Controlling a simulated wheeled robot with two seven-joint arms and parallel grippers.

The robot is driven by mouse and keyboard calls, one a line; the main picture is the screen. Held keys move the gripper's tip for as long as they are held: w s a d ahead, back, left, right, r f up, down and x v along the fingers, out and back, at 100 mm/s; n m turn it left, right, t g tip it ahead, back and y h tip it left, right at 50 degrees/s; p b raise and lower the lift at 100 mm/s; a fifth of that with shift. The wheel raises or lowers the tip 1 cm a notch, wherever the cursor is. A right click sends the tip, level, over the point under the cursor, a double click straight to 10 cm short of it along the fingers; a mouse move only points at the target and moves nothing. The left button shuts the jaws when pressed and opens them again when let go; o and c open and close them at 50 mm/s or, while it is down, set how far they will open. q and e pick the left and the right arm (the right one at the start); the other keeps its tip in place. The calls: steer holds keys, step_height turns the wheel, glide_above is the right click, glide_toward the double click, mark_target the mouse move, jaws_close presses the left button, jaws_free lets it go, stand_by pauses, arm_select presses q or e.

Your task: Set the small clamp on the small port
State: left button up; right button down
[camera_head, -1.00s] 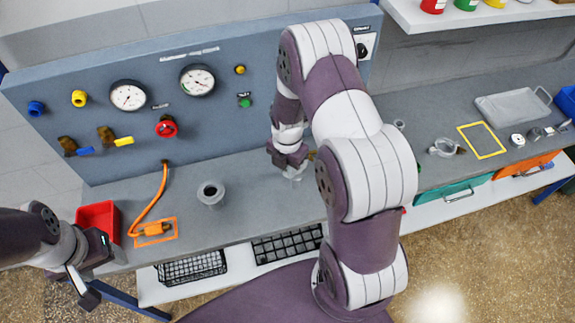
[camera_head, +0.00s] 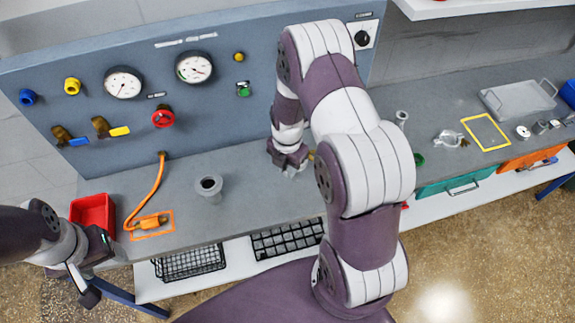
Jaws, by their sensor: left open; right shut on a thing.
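My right gripper (camera_head: 290,162) is low over the bench behind my own forearm. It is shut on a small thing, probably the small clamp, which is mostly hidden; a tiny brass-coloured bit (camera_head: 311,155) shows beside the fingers. The small port is not clearly seen; a pale piece under the fingers may be part of it. A grey flanged port (camera_head: 209,188) stands upright on the bench, left of the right gripper and apart from it. A larger-looking metal clamp (camera_head: 449,139) lies on the bench at the right. My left gripper (camera_head: 97,271) is open and empty at the front left edge.
A gauge panel (camera_head: 155,120) with valves stands behind the bench. A red bin (camera_head: 93,213) and an orange cable plug (camera_head: 151,222) are at the left. A grey flanged piece (camera_head: 401,118), yellow frame (camera_head: 486,133) and tray (camera_head: 517,99) are at the right.

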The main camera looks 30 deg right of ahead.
steer(key=c, duration=1)
jaws_free()
steer(key=shift+r, duration=0.4)
step_height(320, 180, up, 12)
steer(key=shift+f+b, duration=0.1)
steer(key=shift+b, duration=1.15)
